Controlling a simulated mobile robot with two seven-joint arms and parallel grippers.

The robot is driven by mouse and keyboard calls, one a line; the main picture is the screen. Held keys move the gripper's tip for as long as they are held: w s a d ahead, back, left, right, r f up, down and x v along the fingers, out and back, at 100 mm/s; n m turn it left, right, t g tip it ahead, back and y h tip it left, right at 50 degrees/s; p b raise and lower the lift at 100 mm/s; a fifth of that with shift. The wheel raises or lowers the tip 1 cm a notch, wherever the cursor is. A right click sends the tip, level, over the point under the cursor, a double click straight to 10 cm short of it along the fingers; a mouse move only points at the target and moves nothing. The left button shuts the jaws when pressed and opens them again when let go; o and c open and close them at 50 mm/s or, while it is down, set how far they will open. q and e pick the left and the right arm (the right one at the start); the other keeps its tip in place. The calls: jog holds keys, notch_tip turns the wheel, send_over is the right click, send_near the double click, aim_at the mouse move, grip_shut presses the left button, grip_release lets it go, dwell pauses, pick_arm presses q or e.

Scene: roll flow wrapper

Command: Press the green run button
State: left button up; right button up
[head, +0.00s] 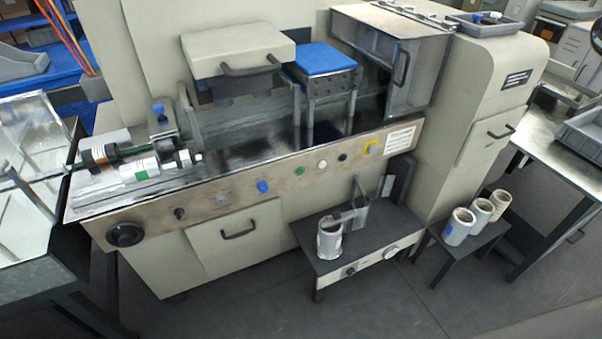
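The green run button (299,171) is a small round green button on the brownish control panel (235,186) along the front of the cream machine. It sits between a blue knob or button (262,186) on its left and a white button (322,164) on its right. Nothing covers it. I cannot tell whether it is pressed in. Neither of my grippers shows in the head view.
A black knob (343,156) and a yellow part (371,147) sit farther right on the panel. A low dark table (330,265) with a cylindrical container (329,240) stands below the panel. A drawer handle (238,231) sticks out lower left. Floor in front is clear.

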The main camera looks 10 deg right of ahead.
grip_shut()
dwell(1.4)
